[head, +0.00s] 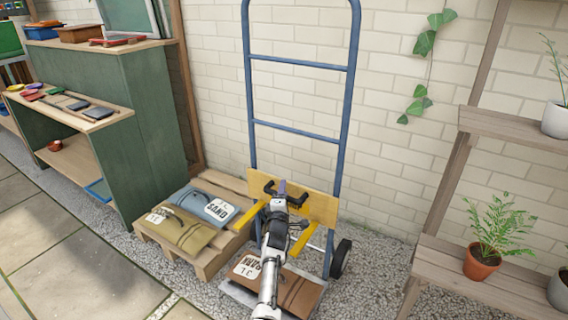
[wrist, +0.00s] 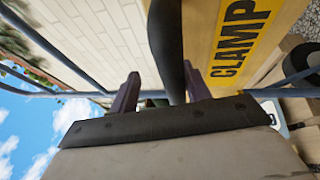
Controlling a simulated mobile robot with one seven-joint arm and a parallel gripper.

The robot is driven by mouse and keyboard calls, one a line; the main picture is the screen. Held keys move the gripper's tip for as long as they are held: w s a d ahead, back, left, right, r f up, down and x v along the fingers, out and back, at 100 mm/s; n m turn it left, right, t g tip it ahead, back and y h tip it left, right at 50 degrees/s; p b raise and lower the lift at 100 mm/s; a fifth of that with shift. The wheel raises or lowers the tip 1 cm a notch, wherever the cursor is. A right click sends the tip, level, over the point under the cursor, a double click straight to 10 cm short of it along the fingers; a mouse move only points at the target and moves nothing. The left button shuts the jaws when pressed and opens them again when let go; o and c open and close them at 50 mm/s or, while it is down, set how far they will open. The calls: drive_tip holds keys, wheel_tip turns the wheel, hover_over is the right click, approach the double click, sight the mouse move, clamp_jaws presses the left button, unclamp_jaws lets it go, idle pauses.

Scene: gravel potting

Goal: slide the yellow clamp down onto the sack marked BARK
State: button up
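The yellow clamp (head: 322,208) is a board on the blue hand truck, with a black handle on top and two yellow arms reaching forward. It sits above the brown sack marked BARK (head: 299,292), with a gap between them; my arm covers part of both. My gripper (head: 281,192) is at the clamp's black handle. In the wrist view the clamp's CLAMP label (wrist: 240,38) is at the right, and the black handle bar (wrist: 166,42) runs down between my two dark fingers (wrist: 160,92). The fingers are apart, with a clear gap beside the bar.
The blue hand truck (head: 249,95) stands against the brick wall. A pallet (head: 205,262) to its left bears an olive sack (head: 182,231) and a blue SAND sack (head: 207,207). A wooden shelf (head: 480,262) with potted plants is at the right. Gravel lies between.

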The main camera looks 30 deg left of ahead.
wheel_tip(320, 180, up, 11)
drive_tip(key=p, duration=0.2)
drive_tip(key=shift+w+d, duration=0.15)
drive_tip(key=shift+p, duration=0.4)
drive_tip(key=p+v, duration=1.6)
drive_tip(key=p, duration=0.1)
drive_tip(key=shift+f, duration=0.2)
idle(0.5)
drive_tip(key=shift+p, duration=0.6)
drive_tip(key=shift+c, duration=0.2)
